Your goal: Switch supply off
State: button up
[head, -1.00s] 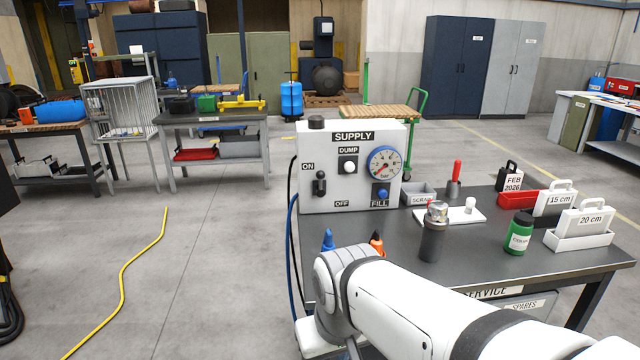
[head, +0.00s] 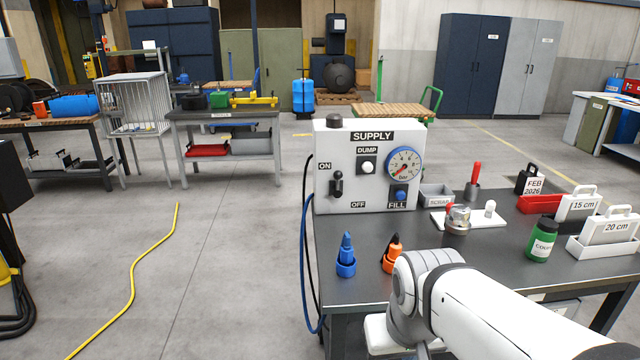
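The white supply box (head: 325,150) stands at the back left of the dark bench. Its black toggle lever (head: 338,182) is on the left of the front face, between the ON label (head: 325,166) and the OFF label (head: 358,204). A white DUMP button (head: 367,167), a round bar gauge (head: 403,164) and a blue FILL button (head: 400,195) share the face. The gauge needle points to the lower left. My white arm crosses the lower right, with its wrist in front of the box and below it. The gripper fingers are not visible.
A metal-topped fitting (head: 458,220), a green bottle (head: 541,240) and white gauge blocks (head: 605,233) are to the right. Dark and blue hoses hang at the box's left.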

aim_at(337, 175)
jog(key=u, duration=0.05)
jog(key=i, duration=0.95)
jog(key=z, duration=0.05)
